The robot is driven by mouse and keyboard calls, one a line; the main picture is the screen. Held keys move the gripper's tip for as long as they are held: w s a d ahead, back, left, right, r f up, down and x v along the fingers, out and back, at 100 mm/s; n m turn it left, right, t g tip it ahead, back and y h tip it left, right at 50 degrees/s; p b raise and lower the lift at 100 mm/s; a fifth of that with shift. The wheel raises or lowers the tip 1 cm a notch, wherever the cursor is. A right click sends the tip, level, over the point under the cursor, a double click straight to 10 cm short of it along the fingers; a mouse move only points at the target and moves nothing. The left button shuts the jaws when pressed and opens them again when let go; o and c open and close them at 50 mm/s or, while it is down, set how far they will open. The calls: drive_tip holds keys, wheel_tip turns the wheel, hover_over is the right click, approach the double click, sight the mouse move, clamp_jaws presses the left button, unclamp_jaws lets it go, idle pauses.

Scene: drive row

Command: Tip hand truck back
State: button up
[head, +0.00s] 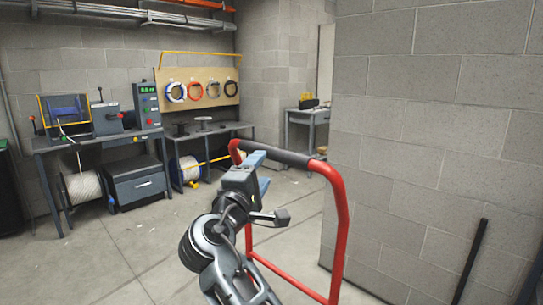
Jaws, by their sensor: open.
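The hand truck's red tubular frame (341,225) stands upright in front of me, right of the middle of the head view. A dark grip (287,156) covers much of its top crossbar. A lower red crossbar (287,280) shows near the bottom edge. The truck's base is out of view. My gripper (261,173) has blue fingers that are apart, at the left end of the top bar. The upper finger overlaps the bar in the picture. I cannot tell whether the fingers are around the bar or touch it. My arm hides part of the left upright.
A grey block wall (430,120) stands close on the right, with dark bars leaning at its foot. Workbenches (100,143) with machines and cable spools line the back wall. The concrete floor (140,240) at left is mostly clear.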

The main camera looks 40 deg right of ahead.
sight(270, 157)
drive_tip(key=shift+w+d+r, duration=0.1)
drive_tip(key=shift+d+r, duration=0.2)
drive_tip(key=shift+r, duration=0.05)
drive_tip(key=p+x, duration=0.1)
drive_tip(key=x, duration=0.6)
drive_tip(key=shift+w+d, duration=0.1)
drive_tip(key=shift+c, duration=0.2)
clamp_jaws()
drive_tip(key=shift+f, duration=0.1)
